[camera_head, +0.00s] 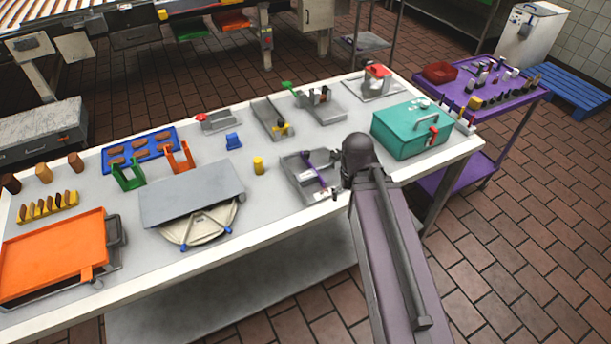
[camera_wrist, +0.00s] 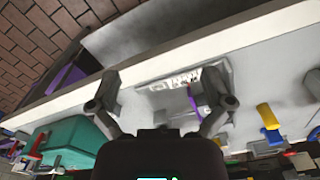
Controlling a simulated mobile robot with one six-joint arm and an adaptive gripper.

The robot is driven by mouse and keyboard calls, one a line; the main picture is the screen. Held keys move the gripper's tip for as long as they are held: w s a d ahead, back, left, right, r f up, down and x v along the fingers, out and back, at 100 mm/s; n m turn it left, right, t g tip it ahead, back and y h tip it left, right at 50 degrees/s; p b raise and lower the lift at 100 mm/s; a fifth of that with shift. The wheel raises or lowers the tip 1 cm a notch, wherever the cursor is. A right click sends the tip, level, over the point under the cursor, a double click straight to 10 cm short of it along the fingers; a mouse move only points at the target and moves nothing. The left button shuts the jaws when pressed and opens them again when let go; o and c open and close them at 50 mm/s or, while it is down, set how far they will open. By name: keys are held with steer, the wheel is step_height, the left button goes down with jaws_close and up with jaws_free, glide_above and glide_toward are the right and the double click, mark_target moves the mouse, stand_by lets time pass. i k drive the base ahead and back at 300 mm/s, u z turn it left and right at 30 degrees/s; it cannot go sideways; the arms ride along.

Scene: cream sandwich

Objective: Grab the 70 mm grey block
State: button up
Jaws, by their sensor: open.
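My gripper (camera_wrist: 162,78) is open in the wrist view, with its two dark fingers apart and nothing held between them. Beyond the fingers lies a grey tray (camera_wrist: 158,97) with a purple strip (camera_wrist: 194,103) and a pale marked patch (camera_wrist: 176,80). In the head view the same grey tray (camera_head: 296,162) lies on the table just left of my arm's end, which hides most of my gripper. I cannot tell which grey piece is the 70 mm block; no separate block shows clearly in the tray.
A teal box (camera_head: 402,138) stands right of my arm. A yellow cylinder (camera_head: 258,166) and a blue piece (camera_head: 233,141) stand left of the tray. Grey holders (camera_head: 271,114) lie behind. The white table's front edge (camera_head: 285,222) runs close by.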

mark_target(309, 177)
steer(key=z, duration=0.05)
steer(key=k, duration=1)
steer(key=u, duration=0.75)
steer(key=i, duration=0.6)
